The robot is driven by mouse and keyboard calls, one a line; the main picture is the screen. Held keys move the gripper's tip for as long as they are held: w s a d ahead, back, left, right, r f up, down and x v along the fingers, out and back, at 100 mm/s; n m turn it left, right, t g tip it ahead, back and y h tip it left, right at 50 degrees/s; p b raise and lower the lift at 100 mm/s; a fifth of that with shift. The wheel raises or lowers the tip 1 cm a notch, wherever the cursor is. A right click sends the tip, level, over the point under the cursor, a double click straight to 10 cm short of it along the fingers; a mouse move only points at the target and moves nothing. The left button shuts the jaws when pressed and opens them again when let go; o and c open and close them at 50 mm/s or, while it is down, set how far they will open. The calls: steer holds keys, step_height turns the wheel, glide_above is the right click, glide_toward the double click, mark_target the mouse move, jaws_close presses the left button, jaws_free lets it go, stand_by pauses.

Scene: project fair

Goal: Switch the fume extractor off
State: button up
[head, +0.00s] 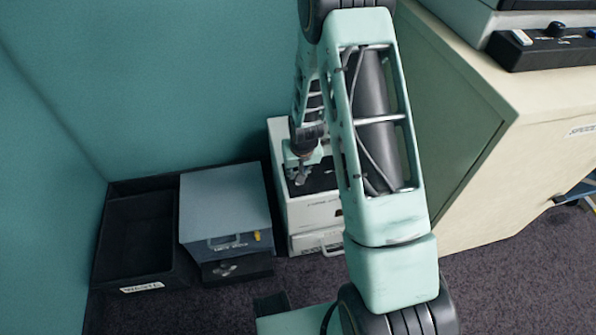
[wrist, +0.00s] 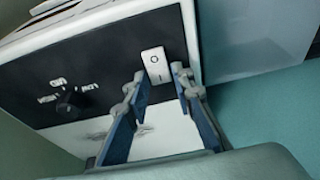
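The fume extractor is a white box (head: 309,212) with a black top panel, standing on the floor and partly hidden behind my arm. In the wrist view its black panel (wrist: 110,62) carries a white rocker switch (wrist: 156,65) marked with a circle and a bar. I cannot tell which side of the rocker is pressed in. A black knob (wrist: 69,104) with white lettering is left of the switch. My gripper (wrist: 156,80) is open and empty, its fingertips on either side of the switch's lower part in the picture. Contact cannot be made out. In the head view my gripper (head: 302,172) is over the panel.
A blue-grey box (head: 224,202) with a small yellow part stands close left of the extractor. A black bin (head: 140,287) labelled waste is farther left, by the teal wall. A cream cabinet (head: 480,190) on the right bears a black control box (head: 540,48).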

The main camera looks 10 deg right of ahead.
steer(key=shift+o, duration=1.3)
steer(key=shift+r, duration=0.1)
steer(key=v, duration=1.1)
steer(key=shift+r, duration=0.4)
steer(key=shift+s, duration=0.15)
